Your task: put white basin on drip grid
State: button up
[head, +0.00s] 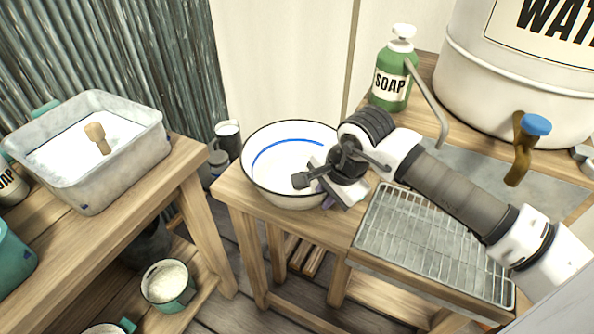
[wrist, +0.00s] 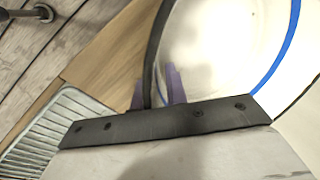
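The white basin (head: 275,165), with a dark rim and a blue line inside, sits upright on the left end of the wooden stand. My gripper (head: 325,198) is at its right front side. In the wrist view, the two purple fingertips (wrist: 155,92) stand on either side of the basin's rim, one inside and one outside, with a small gap showing; the gripper looks open around the wall of the basin (wrist: 205,50). The drip grid (head: 410,250), a wire rack, lies empty to the right; its corner shows in the wrist view (wrist: 45,130).
A green soap bottle (head: 393,75) stands behind the basin, near a curved spout (head: 428,105). A large water tank (head: 480,85) with a blue-handled tap is at the back right. A left bench (head: 140,200) holds a grey tub (head: 130,165), across a floor gap.

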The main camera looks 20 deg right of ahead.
jog(key=shift+f+b, duration=0.15)
jog(key=shift+b, duration=0.15)
grip_shut()
jog(key=shift+r+p, duration=0.25)
jog(key=shift+p, duration=0.1)
